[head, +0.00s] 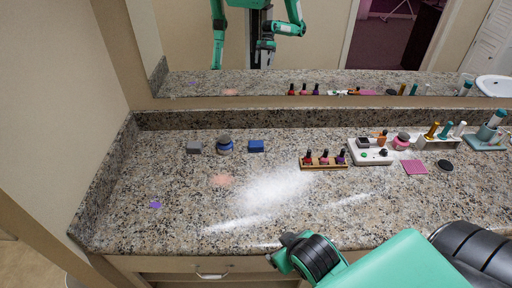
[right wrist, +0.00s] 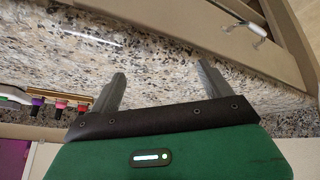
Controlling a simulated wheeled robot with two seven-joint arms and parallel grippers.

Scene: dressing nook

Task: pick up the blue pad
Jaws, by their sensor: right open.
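The blue pad (head: 256,146) is a small rectangular block lying on the granite counter (head: 150,180), left of centre toward the back, in the head view. My right gripper (right wrist: 160,72) shows in the right wrist view with its two grey fingers spread apart and nothing between them. It is over the counter, with a drawer handle in view at upper right. In the head view my right arm comes in at the lower right, well in front of the blue pad. The blue pad cannot be made out in the right wrist view. My left gripper is not directly in view.
A grey block (head: 194,147) and a round blue-grey item (head: 225,146) sit left of the blue pad. A wooden rack (head: 324,167) with several polish bottles stands to its right, then a white tray (head: 370,157) and a pink pad (head: 415,167). The front middle counter is mostly clear.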

